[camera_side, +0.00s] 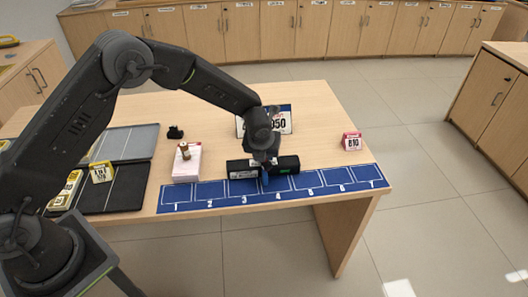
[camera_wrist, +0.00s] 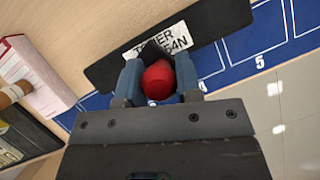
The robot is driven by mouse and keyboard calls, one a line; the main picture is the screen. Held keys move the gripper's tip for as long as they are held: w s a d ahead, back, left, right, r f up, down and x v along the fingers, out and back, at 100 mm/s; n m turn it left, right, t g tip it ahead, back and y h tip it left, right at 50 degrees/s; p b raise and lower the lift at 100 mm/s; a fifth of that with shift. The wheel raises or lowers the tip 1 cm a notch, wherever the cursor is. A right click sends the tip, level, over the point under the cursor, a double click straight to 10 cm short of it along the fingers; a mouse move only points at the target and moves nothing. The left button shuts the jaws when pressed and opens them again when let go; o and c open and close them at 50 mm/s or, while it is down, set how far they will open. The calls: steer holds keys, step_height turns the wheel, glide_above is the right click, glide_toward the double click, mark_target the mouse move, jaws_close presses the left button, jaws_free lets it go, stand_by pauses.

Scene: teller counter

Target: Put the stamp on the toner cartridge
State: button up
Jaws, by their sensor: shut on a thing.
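The toner cartridge (camera_side: 288,163) is a long black box lying along the back edge of the blue numbered strip, behind its middle squares. In the wrist view the cartridge (camera_wrist: 220,17) shows a white label, partly hidden. My gripper (camera_side: 265,177) is over the cartridge's middle in the side view. In the wrist view its blue fingers are shut on the stamp (camera_wrist: 158,80), which has a round red knob; a dark part beyond it covers some of the label. The stamp is hidden in the side view. I cannot tell whether it touches the cartridge.
A pink-and-white box (camera_side: 187,169) with a brown wooden piece (camera_side: 185,151) on top stands left of the cartridge. A white number sign (camera_side: 285,122) stands behind my gripper, a small red-and-white block (camera_side: 352,141) to the right. A dark tray (camera_side: 125,190) lies left.

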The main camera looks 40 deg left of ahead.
steer(key=shift+f, duration=0.15)
steer(key=o, duration=0.9)
steer(key=shift+o, duration=0.2)
steer(key=s+a+r+n, duration=0.1)
steer(key=s+r+n, duration=0.3)
steer(key=r, duration=0.6)
steer(key=s+r+n, duration=0.2)
steer(key=s+r, duration=0.3)
steer(key=r, duration=0.4)
steer(key=s+a+r+n, duration=0.1)
steer(key=s+r+n, duration=0.1)
steer(key=s+n, duration=0.6)
steer(key=s+a+r+n+h, duration=0.1)
steer(key=s+a+r+n, duration=0.1)
steer(key=s+n, duration=0.6)
steer(key=s+a+r+n+t+h, duration=0.1)
steer(key=s+r+n, duration=0.3)
steer(key=s+n, duration=0.5)
steer(key=shift+a, duration=0.35)
